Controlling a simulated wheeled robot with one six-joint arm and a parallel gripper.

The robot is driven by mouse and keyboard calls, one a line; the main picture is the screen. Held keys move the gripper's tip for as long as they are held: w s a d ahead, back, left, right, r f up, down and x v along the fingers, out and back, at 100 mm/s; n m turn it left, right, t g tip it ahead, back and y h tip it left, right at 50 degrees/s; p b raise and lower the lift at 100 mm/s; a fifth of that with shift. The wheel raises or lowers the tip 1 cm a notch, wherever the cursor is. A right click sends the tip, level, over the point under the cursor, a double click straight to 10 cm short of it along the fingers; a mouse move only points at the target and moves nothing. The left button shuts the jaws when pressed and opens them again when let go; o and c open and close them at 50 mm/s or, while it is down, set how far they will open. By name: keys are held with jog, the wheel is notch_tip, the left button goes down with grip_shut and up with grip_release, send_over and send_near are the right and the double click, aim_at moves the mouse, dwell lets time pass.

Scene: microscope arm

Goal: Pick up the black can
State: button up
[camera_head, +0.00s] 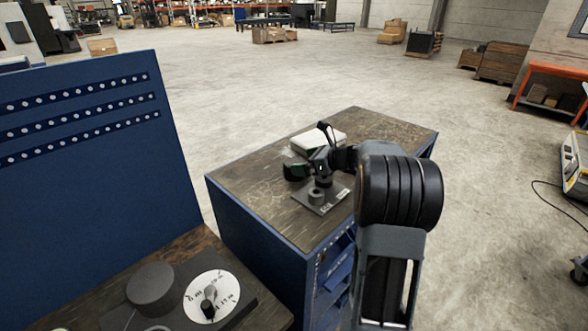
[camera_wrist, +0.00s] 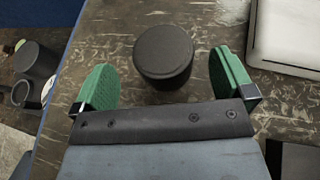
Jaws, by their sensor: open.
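The black can (camera_wrist: 163,52) stands upright on the worn dark tabletop, seen from above in the wrist view. It appears just ahead of and partly between the two green finger pads of my gripper (camera_wrist: 163,78). The gripper is open, with a visible gap between each pad and the can. Nothing is held. In the head view my gripper (camera_head: 303,164) is over the blue-sided workbench (camera_head: 250,178), reaching left. There I cannot clearly make out the can among the dark gripper parts.
A white box (camera_head: 320,141) lies beyond my gripper; it shows at upper right in the wrist view (camera_wrist: 284,35). A dark plate with a small cylinder (camera_head: 317,195) sits on the near side. A second bench at lower left holds a dark cylinder (camera_head: 153,288) and a white dial (camera_head: 225,285).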

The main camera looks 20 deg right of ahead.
aim_at(292, 161)
jog(key=shift+p+x, duration=0.75)
jog(key=shift+x, duration=1.85)
jog(key=shift+d, duration=0.1)
jog(key=shift+c, duration=0.2)
jog(key=shift+r, duration=0.1)
jog(key=c, duration=1)
